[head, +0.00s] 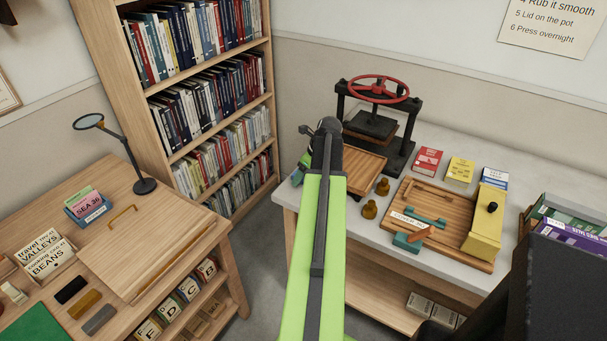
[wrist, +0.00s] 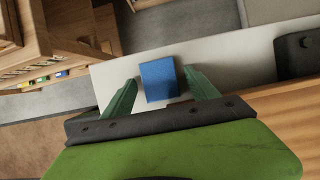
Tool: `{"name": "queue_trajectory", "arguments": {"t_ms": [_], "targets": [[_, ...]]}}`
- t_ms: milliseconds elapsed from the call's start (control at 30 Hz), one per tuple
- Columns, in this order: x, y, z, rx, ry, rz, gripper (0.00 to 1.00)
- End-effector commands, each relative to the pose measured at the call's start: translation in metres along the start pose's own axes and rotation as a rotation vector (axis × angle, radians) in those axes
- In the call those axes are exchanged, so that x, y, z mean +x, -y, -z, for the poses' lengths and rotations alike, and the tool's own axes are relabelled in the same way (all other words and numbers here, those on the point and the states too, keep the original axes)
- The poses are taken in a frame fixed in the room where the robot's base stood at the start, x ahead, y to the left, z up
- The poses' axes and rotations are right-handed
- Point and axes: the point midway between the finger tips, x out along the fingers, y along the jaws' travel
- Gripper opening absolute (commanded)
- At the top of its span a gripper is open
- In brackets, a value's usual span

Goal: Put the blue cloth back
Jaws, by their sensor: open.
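The blue cloth (wrist: 158,80) shows in the wrist view as a small folded blue square. It lies on the pale top of the workbench (wrist: 226,60), near its edge. My gripper (wrist: 161,84) is open, with one green finger to the left of the cloth and one to the right. The fingers do not appear to grip it, and I cannot tell their height above the bench. In the head view my arm hides most of the gripper and of that bench corner.
A press with a red wheel (head: 378,88) stands at the back of the bench. Right of my arm are a wooden board (head: 364,170), brass weights (head: 369,209) and a tray of tools (head: 456,203). A desk (head: 140,235) and bookcase (head: 174,155) stand left.

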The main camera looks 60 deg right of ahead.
Motion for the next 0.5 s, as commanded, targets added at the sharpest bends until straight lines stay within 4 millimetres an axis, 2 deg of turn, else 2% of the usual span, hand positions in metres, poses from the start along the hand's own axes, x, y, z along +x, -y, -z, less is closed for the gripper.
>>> {"name": "queue_trajectory", "arguments": {"t_ms": [133, 267, 500], "targets": [[-0.009, 0.000, -0.002, 0.001, 0.000, 0.000, 0.68], [-0.028, 0.000, -0.004, 0.001, 0.000, 0.000, 0.68], [-0.086, 0.000, -0.005, 0.002, 0.000, 0.000, 0.68]]}}
